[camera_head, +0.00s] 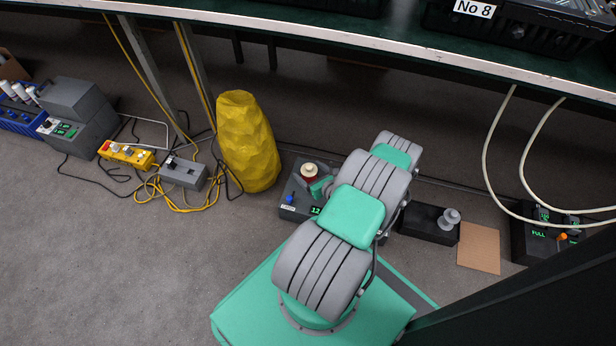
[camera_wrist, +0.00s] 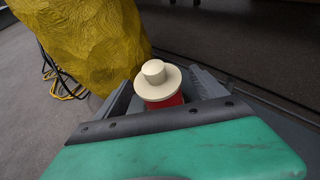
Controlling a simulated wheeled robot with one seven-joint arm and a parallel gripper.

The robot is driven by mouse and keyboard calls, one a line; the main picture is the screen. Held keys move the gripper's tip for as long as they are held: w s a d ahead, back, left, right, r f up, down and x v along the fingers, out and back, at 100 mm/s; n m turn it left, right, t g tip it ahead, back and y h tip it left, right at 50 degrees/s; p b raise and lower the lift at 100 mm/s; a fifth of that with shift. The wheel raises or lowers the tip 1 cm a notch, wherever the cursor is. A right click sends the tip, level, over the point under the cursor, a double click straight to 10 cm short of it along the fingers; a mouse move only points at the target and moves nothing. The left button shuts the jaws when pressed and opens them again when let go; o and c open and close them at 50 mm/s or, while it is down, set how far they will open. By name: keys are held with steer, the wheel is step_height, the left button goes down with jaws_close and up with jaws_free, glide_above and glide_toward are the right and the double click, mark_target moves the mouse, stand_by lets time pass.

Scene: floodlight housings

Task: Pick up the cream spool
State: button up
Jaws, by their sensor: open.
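The cream spool (camera_head: 309,169) sits upright on a red patch on top of a dark grey box (camera_head: 291,206) with a green display. In the wrist view the cream spool (camera_wrist: 157,80) shows its round flange and narrower top knob, with the red patch (camera_wrist: 163,102) under it. My gripper is close beside the spool; in the head view only a teal part of it (camera_head: 320,187) shows at the spool's right.
A tall yellow faceted object (camera_head: 249,142) stands just left of the box. To the right are a black box with a grey spool (camera_head: 450,217), a brown board (camera_head: 479,248) and another display box (camera_head: 538,241). A table edge (camera_head: 330,36) runs above; cables lie at the left.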

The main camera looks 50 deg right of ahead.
steer(key=x, duration=0.2)
steer(key=shift+w+f, duration=0.2)
steer(key=shift+w, duration=0.15)
steer(key=shift+c, duration=0.4)
steer(key=c, duration=1.4)
